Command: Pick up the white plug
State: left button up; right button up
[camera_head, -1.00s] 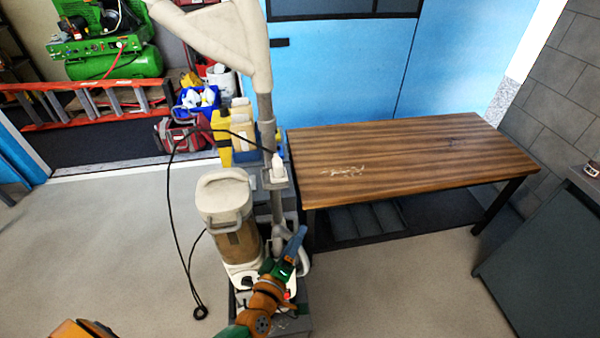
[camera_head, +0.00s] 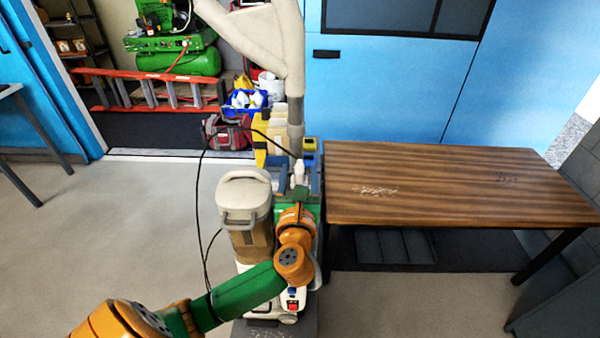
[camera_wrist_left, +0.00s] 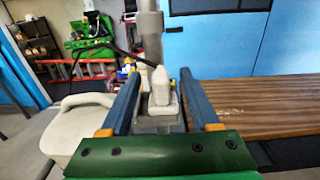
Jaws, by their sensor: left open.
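The white plug (camera_head: 298,171) stands upright on a grey holder at the machine's tall grey pole, with a black cable by it. In the left wrist view the plug (camera_wrist_left: 160,88) is between the two blue fingers of my left gripper (camera_wrist_left: 160,78), with a visible gap on each side. My left gripper (camera_head: 299,176) is open, and its fingers reach forward on both sides of the plug in the head view. Whether either finger touches it I cannot tell. My right gripper is not in view.
A cream canister (camera_head: 244,195) is just left of the gripper. The black cable (camera_head: 198,205) loops down at the left. A wooden table (camera_head: 450,185) stands to the right. A red ladder (camera_head: 150,92) and green compressor (camera_head: 180,62) are behind. The floor at left is clear.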

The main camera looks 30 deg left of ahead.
pick_arm(q)
jog(key=shift+x, duration=0.95)
jog(key=shift+s+d, duration=0.1)
grip_shut()
